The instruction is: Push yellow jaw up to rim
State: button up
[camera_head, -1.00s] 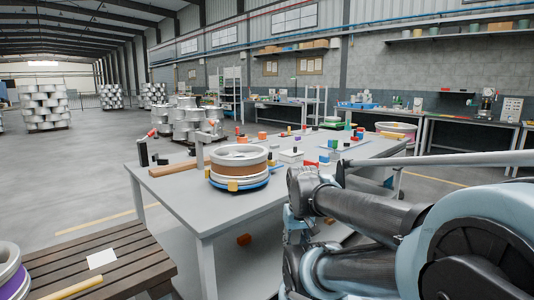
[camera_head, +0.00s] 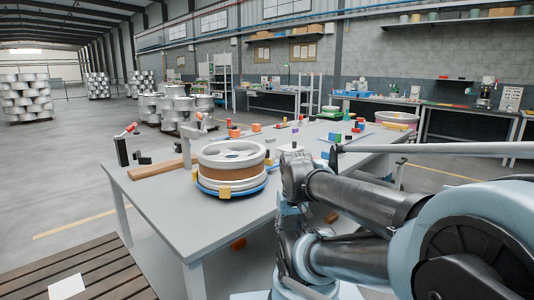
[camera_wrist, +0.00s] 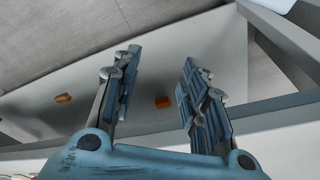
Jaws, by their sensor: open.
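The wheel rim (camera_head: 232,155), silver with a brown band, lies flat on a blue round base (camera_head: 248,188) on the grey table. Yellow jaws sit around the base: one at the front (camera_head: 224,191), one at the left (camera_head: 195,176) and one at the right (camera_head: 268,161). I cannot tell whether they touch the rim. My gripper (camera_wrist: 150,92) is open and empty in the wrist view, with its two fingers wide apart. It points at a grey surface with two small orange pieces (camera_wrist: 163,102). The rim and jaws are not in the wrist view. In the head view my arm hides the gripper.
A slatted bench (camera_head: 105,270) is at the lower left. The table's front left is clear.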

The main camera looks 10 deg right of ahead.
jog(key=w+r+m+g, duration=0.2)
jog(key=w+r+m, duration=0.4)
jog(key=w+r, duration=2.35)
jog(key=w+m, duration=0.3)
jog(key=w, duration=1.1)
notch_tip(320, 180, down, 16)
jog(key=shift+f, duration=0.2)
jog(key=shift+s+a, duration=0.1)
jog(key=shift+a, duration=0.05)
grip_shut()
